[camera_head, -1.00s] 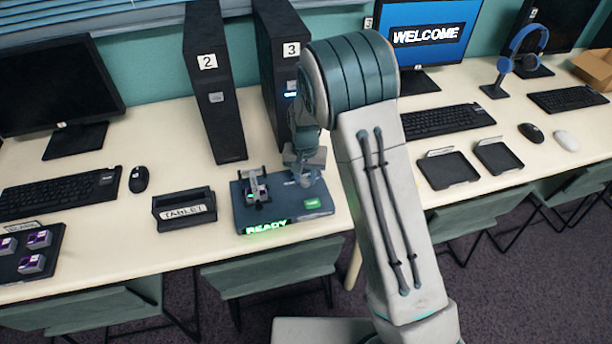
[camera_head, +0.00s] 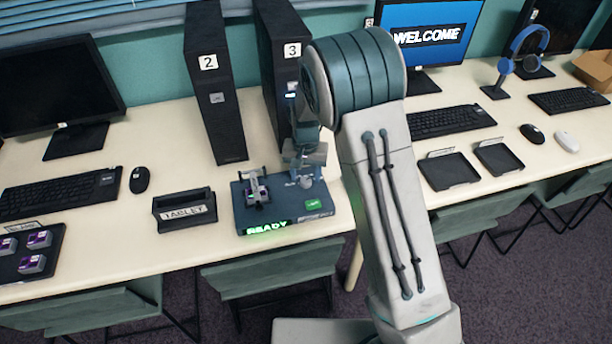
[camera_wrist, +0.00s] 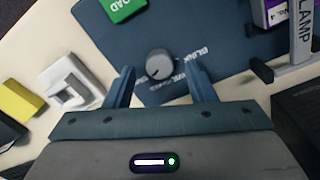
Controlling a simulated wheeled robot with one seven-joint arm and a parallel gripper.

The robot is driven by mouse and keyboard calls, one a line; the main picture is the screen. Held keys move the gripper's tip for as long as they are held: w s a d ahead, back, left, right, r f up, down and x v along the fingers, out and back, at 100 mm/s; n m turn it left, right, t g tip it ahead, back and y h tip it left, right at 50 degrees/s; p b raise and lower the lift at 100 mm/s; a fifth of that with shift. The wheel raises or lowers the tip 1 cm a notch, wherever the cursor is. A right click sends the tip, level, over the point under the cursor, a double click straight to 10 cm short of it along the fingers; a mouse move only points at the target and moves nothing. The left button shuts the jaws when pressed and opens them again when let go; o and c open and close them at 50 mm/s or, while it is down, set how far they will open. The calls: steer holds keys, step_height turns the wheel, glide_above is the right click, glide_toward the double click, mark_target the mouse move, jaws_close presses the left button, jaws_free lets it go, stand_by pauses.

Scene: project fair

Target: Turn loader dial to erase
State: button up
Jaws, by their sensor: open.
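The loader (camera_head: 245,222) is a dark blue box on the table with a lit green READY sign. Its dial (camera_wrist: 160,63) is a round grey knob in the wrist view, with a small dark mark on its lower-left side. Printed labels stand around it; BLINK and WELCOME are partly readable, and I cannot make out erase. My gripper (camera_wrist: 161,85) is open, its two blue fingers apart on either side of the dial, which is just past the fingertips; I cannot tell contact.
On the loader are a green LOAD button (camera_wrist: 122,8) and a clamp (camera_wrist: 295,65) beside a purple-topped block (camera_wrist: 277,12). A black TABLET holder (camera_head: 184,212) stands left, computer towers (camera_head: 216,100) behind. In the wrist view, yellow (camera_wrist: 20,101) and white (camera_wrist: 68,84) items lie left.

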mark_target(307, 181)
step_height(307, 181, up, 12)
steer(key=shift+r, duration=0.2)
stand_by(0.4)
steer(key=s+d+r+t, duration=0.1)
steer(key=s+d+r, duration=0.8)
steer(key=s+d, duration=0.15)
steer(key=s+d+t, duration=0.1)
steer(key=s+d, duration=0.1)
steer(key=s, duration=0.5)
steer(key=s+d+n+p, duration=0.1)
steer(key=s+d, duration=0.2)
steer(key=s, duration=0.4)
steer(key=shift+s+d+t, duration=0.3)
steer(key=shift+s+t, duration=0.1)
stand_by(0.4)
